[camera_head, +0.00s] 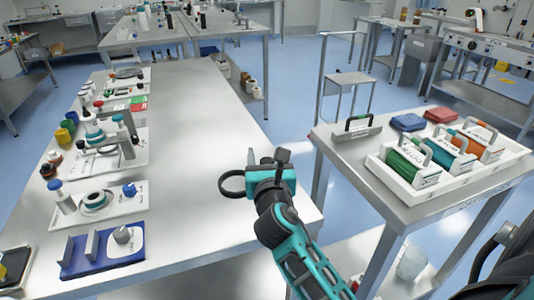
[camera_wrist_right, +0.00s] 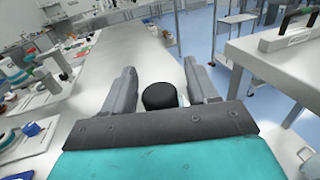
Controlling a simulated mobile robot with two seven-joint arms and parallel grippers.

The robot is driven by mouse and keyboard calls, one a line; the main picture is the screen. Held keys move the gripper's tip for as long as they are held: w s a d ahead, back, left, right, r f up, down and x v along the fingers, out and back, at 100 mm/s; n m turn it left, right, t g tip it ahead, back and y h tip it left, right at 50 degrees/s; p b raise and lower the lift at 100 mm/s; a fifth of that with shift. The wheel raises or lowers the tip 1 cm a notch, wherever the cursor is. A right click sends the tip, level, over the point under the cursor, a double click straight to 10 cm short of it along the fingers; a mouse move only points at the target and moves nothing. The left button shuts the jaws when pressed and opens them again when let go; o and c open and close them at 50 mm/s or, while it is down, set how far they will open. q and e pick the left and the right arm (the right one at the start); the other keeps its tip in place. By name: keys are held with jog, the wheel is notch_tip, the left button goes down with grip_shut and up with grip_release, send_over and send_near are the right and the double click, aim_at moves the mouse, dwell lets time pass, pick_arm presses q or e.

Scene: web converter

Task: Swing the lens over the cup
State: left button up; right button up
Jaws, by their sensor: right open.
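On the left table, a white tray (camera_head: 128,207) carries a blue-capped post (camera_head: 62,197), a round teal-and-white ring piece (camera_head: 95,201) that looks like the lens, and a small blue piece (camera_head: 129,190) that may be the cup. The ring lies between the post and the blue piece, not over the latter. The blue piece also shows in the right wrist view (camera_wrist_right: 31,129). My right gripper (camera_head: 270,161) is open over the table's right edge, well right of that tray. A dark ring (camera_head: 232,184) shows beside it; I cannot tell what it belongs to. My left gripper is out of view.
A blue tray (camera_head: 130,256) stands in front of the white one. Behind are another tray with a stand (camera_head: 112,130) and several coloured jars. The table's middle (camera_head: 190,150) is bare. A side table (camera_head: 345,172) at right holds a crate with handled blocks.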

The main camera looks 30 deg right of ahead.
jog(key=shift+c, duration=0.3)
grip_shut()
dwell(0.5)
